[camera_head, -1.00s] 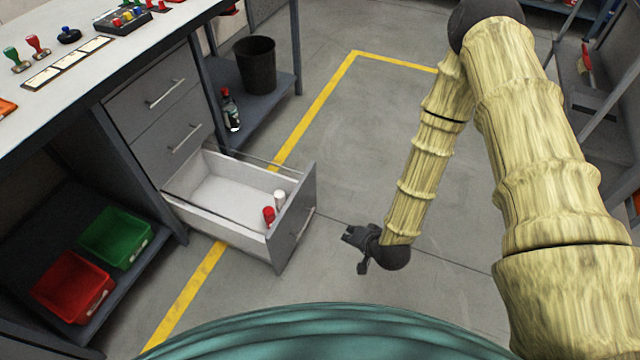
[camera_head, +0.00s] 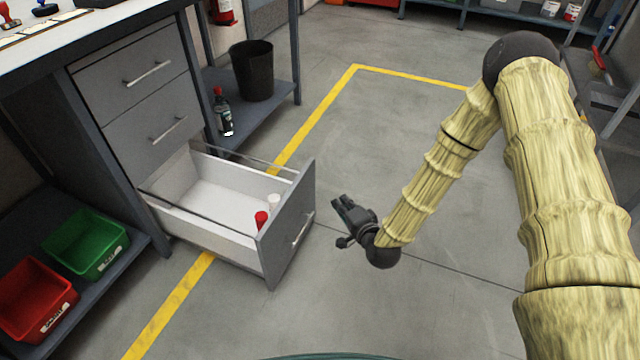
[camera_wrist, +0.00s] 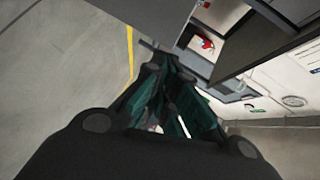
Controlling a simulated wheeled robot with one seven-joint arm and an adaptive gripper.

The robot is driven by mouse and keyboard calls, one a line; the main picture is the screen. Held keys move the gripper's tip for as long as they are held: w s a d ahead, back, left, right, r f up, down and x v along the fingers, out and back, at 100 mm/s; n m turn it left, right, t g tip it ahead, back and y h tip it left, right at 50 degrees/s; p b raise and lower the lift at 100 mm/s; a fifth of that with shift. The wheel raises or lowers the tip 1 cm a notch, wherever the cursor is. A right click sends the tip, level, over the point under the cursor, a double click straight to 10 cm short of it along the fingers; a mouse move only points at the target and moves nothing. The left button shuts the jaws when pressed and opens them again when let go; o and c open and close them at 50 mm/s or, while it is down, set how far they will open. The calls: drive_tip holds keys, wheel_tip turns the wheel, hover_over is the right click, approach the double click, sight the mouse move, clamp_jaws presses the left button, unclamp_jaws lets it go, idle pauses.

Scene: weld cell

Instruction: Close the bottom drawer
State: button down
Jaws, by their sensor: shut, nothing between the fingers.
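The bottom drawer (camera_head: 286,232) of the grey cabinet is pulled well out. It holds a red-topped item (camera_head: 261,219) and a white item (camera_head: 273,201) near its front. Its front panel carries a bar handle (camera_head: 304,229). My gripper (camera_head: 337,203) is a short way to the right of the drawer front, apart from it, with its fingers pointing up and left. In the wrist view my gripper (camera_wrist: 160,65) is shut and empty, with the grey drawer front (camera_wrist: 155,22) beyond its fingertips and the red item (camera_wrist: 204,42) further back.
Two upper drawers (camera_head: 150,128) are shut. A black bin (camera_head: 252,72) and a bottle (camera_head: 222,112) stand on the low shelf behind. Green (camera_head: 88,243) and red (camera_head: 36,298) bins sit at lower left. The floor right of the drawer is clear.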

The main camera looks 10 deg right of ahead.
drive_tip(key=w+d+f+m+t+b, duration=0.1)
drive_tip(key=w+f+m+t+b, duration=0.1)
drive_tip(key=w+f+b, duration=0.3)
drive_tip(key=t+b, duration=0.1)
drive_tip(key=b, duration=0.8)
approach(314, 161)
drive_tip(key=w, duration=0.4)
drive_tip(key=shift+w+a+m, duration=0.25)
drive_tip(key=shift+a+m, duration=0.05)
drive_tip(key=shift+a, duration=0.2)
drive_tip(key=shift+w+a, duration=0.1)
